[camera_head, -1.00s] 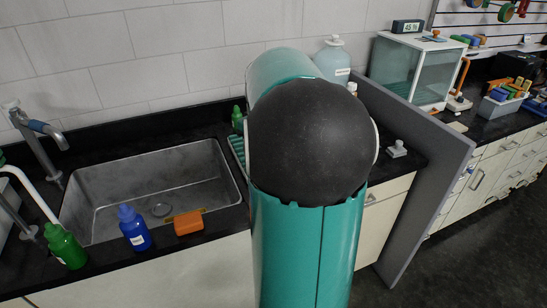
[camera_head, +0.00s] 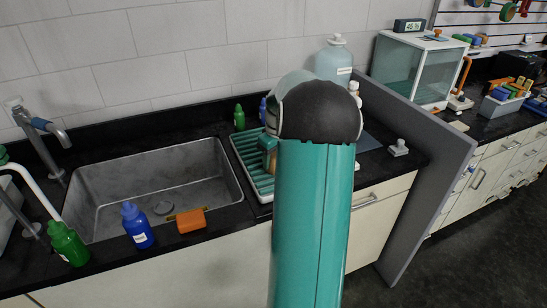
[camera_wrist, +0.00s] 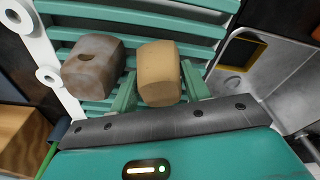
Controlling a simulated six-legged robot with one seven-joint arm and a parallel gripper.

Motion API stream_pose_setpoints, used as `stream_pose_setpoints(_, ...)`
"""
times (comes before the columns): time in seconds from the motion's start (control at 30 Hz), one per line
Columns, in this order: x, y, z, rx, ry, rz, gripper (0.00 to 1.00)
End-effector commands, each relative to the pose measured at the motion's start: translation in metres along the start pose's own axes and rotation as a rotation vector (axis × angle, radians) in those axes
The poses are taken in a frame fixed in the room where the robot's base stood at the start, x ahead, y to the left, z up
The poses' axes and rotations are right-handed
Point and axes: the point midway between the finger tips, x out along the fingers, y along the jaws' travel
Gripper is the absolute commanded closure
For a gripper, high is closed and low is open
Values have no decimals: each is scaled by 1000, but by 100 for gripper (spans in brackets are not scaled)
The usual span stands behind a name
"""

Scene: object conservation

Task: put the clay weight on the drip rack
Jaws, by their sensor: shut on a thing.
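In the wrist view, my gripper (camera_wrist: 158,92) is shut on a tan, rounded block, the clay weight (camera_wrist: 159,68), with a green finger on each side. The weight is over the slats of the green drip rack (camera_wrist: 195,32); I cannot tell whether it touches them. A brown-grey block with a dark hollow (camera_wrist: 93,68) is on the rack, left of the weight. In the head view, the drip rack (camera_head: 245,150) lies right of the sink, and my arm hides its right part. My gripper is partly hidden there too.
The steel sink (camera_head: 150,190) is left of the rack. A blue bottle (camera_head: 136,227), a green bottle (camera_head: 67,245) and an orange block (camera_head: 191,220) stand along its front. A small green bottle (camera_head: 239,118) is behind the rack. A grey partition (camera_head: 425,170) rises on the right.

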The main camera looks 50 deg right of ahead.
Motion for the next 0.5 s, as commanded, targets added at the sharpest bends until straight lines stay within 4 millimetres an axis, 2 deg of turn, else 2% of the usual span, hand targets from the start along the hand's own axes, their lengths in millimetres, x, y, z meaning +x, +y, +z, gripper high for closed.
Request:
stream_pose_setpoints(0.27,2,0,0,0,1,1,81)
stream_pose_setpoints(0.3,2,0,0,0,0,1,51)
stream_pose_setpoints(0.33,2,0,0,0,1,1,45)
stream_pose_setpoints(0.5,2,0,0,0,1,1,44)
